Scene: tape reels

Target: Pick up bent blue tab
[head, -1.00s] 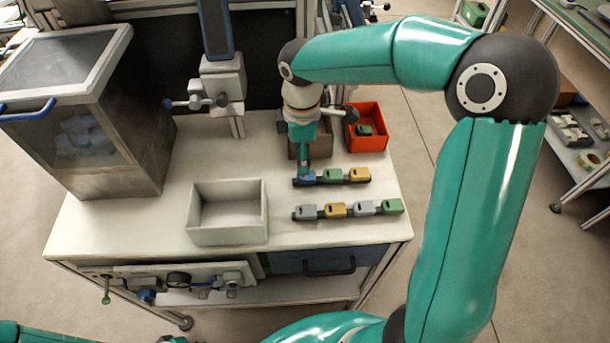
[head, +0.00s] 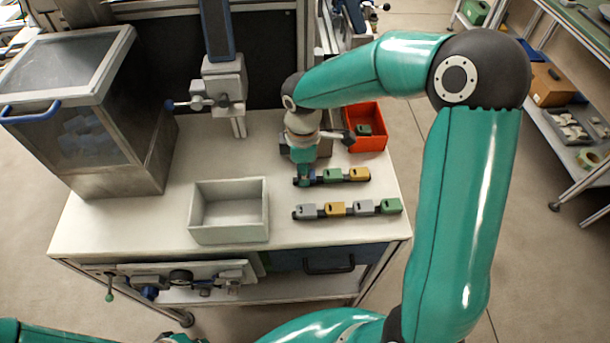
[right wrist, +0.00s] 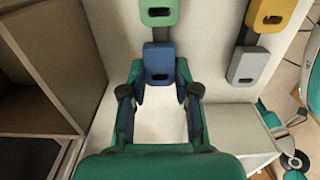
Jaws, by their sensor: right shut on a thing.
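The blue tab (right wrist: 159,58) is at the near end of the back rail in the right wrist view. In the head view it is the left end of that row, mostly hidden by my gripper. My right gripper (head: 304,178) reaches down onto it, with one finger on each side, and is shut on it. The tab still lines up with the green tab (right wrist: 158,12) beside it on the rail. I cannot tell its bend. My left gripper is out of view.
The back row also holds a yellow tab (head: 359,174). A front row (head: 347,209) of grey, yellow and green tabs lies close by. An empty pale tray (head: 229,238) stands left, a red bin (head: 368,148) behind right. A large clear-fronted box (head: 120,150) fills the far left.

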